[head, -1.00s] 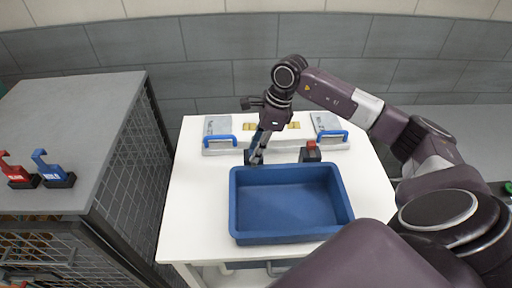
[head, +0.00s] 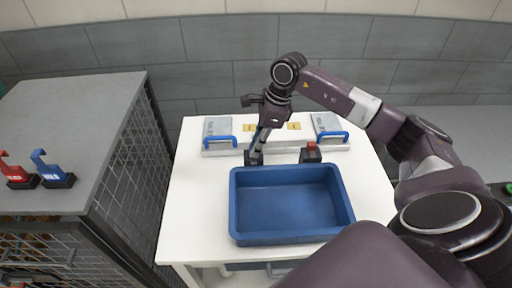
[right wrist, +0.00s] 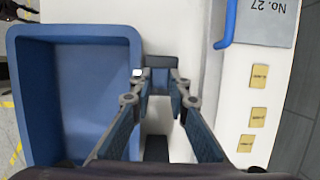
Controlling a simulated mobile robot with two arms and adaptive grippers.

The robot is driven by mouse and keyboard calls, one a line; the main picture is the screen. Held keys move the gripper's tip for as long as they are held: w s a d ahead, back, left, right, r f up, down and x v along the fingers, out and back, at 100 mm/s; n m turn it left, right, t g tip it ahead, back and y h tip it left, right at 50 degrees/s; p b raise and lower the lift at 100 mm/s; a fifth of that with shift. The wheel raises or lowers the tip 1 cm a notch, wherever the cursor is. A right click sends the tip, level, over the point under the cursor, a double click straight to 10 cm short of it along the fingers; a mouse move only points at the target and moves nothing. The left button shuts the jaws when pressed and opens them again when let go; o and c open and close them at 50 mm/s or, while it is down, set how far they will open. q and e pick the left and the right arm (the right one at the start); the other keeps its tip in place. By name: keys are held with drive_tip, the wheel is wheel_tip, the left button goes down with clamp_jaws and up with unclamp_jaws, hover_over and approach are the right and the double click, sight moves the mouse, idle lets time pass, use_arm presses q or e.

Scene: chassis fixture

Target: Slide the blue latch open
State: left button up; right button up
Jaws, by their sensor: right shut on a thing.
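My right gripper (head: 256,152) points down at the front edge of the white fixture. Its fingers are shut on a small dark block (right wrist: 160,62), which I take to be the blue latch. A matching black block with a red top (head: 311,150) stands to the right, apart from the gripper. The white fixture (head: 275,146) runs along the back of the table. My left gripper is not in view.
A blue bin (head: 292,239) sits just in front of the gripper. Grey plates with blue handles (head: 219,141) (head: 331,136) stand on the fixture at both ends. A grey cabinet (head: 75,105) at left carries a red hook piece (head: 14,168) and a blue one (head: 47,168).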

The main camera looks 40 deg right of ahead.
drive_tip(key=shift+w+d, duration=0.35)
drive_tip(key=shift+w, duration=0.25)
drive_tip(key=o, duration=1)
wheel_tip(320, 180, up, 6)
drive_tip(key=p, duration=0.3)
drive_tip(key=shift+s, duration=0.1)
